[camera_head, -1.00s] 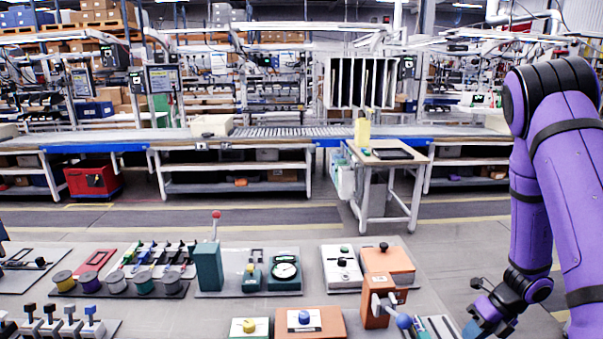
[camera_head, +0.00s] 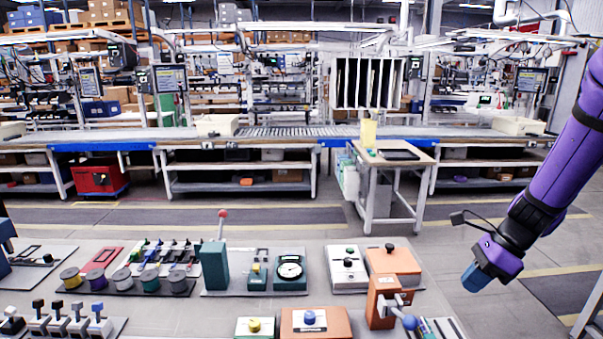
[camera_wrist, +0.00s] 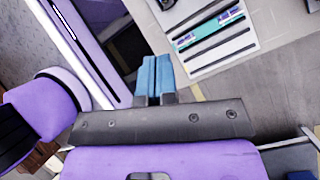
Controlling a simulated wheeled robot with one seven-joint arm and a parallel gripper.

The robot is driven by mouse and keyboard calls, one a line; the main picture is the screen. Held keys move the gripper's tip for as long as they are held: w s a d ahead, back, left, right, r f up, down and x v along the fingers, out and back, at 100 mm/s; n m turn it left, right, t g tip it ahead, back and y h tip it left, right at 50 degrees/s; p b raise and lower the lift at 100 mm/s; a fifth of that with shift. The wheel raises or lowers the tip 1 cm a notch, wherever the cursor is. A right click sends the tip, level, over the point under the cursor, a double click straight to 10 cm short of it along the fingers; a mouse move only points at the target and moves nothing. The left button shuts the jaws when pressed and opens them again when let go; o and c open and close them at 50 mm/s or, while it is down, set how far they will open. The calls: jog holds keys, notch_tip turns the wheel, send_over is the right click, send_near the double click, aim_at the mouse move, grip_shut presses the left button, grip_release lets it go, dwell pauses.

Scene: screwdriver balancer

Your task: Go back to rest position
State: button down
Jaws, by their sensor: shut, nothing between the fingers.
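My gripper (camera_head: 474,279) is at the right in the head view, its blue fingers pointing down and left past the right edge of the grey table (camera_head: 180,318). In the wrist view the two blue fingers (camera_wrist: 155,76) lie side by side, shut, with nothing between them. My purple arm reaches in from the upper right. The gripper is apart from the devices on the table.
An orange device with a blue-knobbed lever (camera_head: 382,299) stands at the table's right edge, left of my gripper. A panel with slots (camera_head: 441,328) lies near it and also shows in the wrist view (camera_wrist: 212,42). A wooden side table (camera_head: 418,163) stands behind. Open floor surrounds the gripper.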

jog(key=s+a+r+n+t+h, duration=0.2)
jog(key=s+r+n+h, duration=0.1)
jog(key=s+r+n, duration=0.6)
jog(key=s+a+r+n+t+h, duration=0.2)
jog(key=s+r+n+t, duration=0.1)
jog(key=s+r+n, duration=0.6)
notch_tip(320, 180, up, 3)
jog(key=n, duration=0.4)
jog(key=shift+a+r+n+h, duration=0.2)
jog(key=shift+n+h, duration=0.1)
jog(key=shift+h, duration=0.1)
